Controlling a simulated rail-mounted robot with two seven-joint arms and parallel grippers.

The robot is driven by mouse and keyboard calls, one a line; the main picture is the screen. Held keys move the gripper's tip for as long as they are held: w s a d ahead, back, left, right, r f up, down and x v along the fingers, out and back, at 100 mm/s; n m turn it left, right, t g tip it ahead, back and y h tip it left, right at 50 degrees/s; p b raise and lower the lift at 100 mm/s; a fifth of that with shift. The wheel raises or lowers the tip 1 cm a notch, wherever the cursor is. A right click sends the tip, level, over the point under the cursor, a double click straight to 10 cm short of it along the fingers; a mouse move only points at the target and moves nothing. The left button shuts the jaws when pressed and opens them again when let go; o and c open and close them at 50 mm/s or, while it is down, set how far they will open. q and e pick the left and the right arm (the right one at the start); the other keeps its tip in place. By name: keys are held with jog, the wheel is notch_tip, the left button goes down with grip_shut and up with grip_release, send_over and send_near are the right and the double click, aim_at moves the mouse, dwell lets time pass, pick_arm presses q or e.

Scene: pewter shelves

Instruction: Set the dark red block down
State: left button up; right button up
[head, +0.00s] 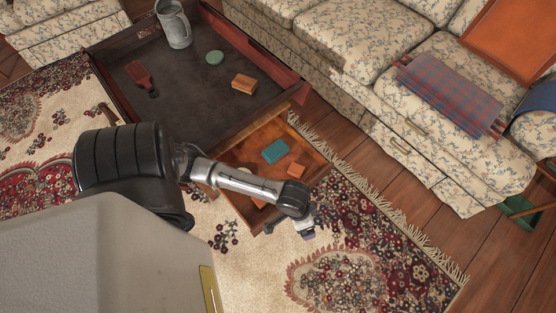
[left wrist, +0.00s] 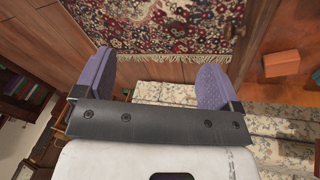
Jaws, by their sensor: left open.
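My left gripper (head: 307,234) hangs just outside the front right corner of the open wooden drawer (head: 236,205). Its two purple fingers stand wide apart in the left wrist view (left wrist: 158,85), with nothing between them. A small reddish-orange block (head: 296,170) lies in the drawer, near its right side. An orange-red block also shows on wood at the right of the left wrist view (left wrist: 286,64), clear of the fingers. I see no block that is plainly dark red. My right gripper is not in view.
A teal block (head: 275,151) lies in the drawer. The dark tabletop (head: 190,95) above holds an orange-brown block (head: 244,84), a green disc (head: 215,57), a red brush-like tool (head: 141,76) and a grey pitcher (head: 174,24). A floral sofa (head: 345,45) stands behind.

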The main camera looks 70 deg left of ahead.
pick_arm(q)
jog(key=s+a+r+m+t+y, duration=0.1)
jog(key=s+a+r+y, duration=0.1)
jog(key=s+r, duration=0.5)
jog(key=shift+s+a+r+m, duration=0.25)
jog(key=shift+s+a+m, duration=0.2)
jog(key=shift+a, duration=0.1)
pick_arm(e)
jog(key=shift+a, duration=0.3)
